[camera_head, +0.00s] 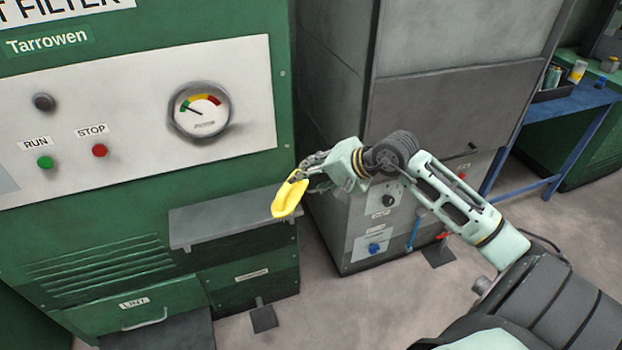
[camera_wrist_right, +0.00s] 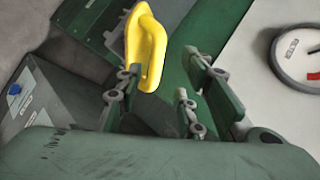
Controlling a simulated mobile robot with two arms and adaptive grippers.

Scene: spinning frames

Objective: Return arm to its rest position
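My right gripper (camera_head: 306,176) is in front of the green machine (camera_head: 150,215), at the right end of its grey shelf (camera_head: 225,218). A yellow piece with a loop-like handle (camera_head: 289,197) is at the fingertips. In the right wrist view, the right gripper (camera_wrist_right: 162,82) has its fingers spread apart. The yellow piece (camera_wrist_right: 150,50) is at the tips, close to the left finger and clear of the right ones. I cannot tell whether a finger touches it, or whether it rests on the shelf. My right arm reaches in from the lower right. My left gripper is not in view.
The machine's panel has a gauge (camera_head: 199,112), a green RUN button (camera_head: 45,162) and a red STOP button (camera_head: 99,150). A grey cabinet (camera_head: 450,100) stands close behind the right arm. A blue bench (camera_head: 570,105) is farther right. Open floor (camera_head: 580,220) lies between.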

